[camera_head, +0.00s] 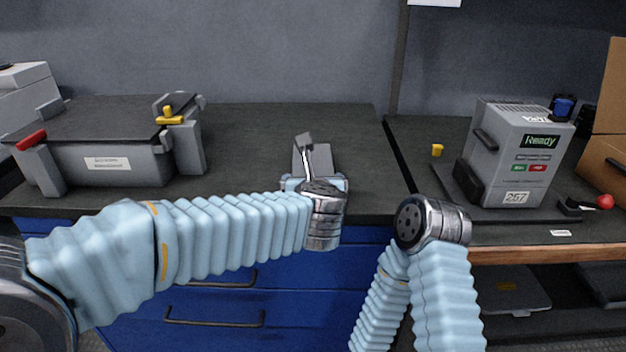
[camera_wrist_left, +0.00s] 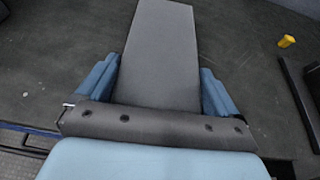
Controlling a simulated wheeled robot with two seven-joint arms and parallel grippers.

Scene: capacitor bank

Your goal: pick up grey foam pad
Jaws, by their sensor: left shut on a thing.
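The grey foam pad (camera_wrist_left: 160,50) is a long flat slab between the two blue fingers of my left gripper (camera_wrist_left: 160,92) in the left wrist view. The fingers are shut on its sides, and it extends away from the palm. In the head view the pad (camera_head: 322,160) shows just beyond my left wrist, with my left gripper (camera_head: 315,183) partly hidden behind the wrist. I cannot tell whether the pad touches the dark bench top. My right wrist shows at the lower right of centre in the head view; its fingers are not visible.
A grey case with a yellow latch (camera_head: 105,150) stands on the bench at left. A grey "Ready" unit (camera_head: 515,150) stands at right, with a red knob (camera_head: 605,201) near it. A small yellow block (camera_head: 437,150) lies between. Blue drawers (camera_head: 200,285) are below.

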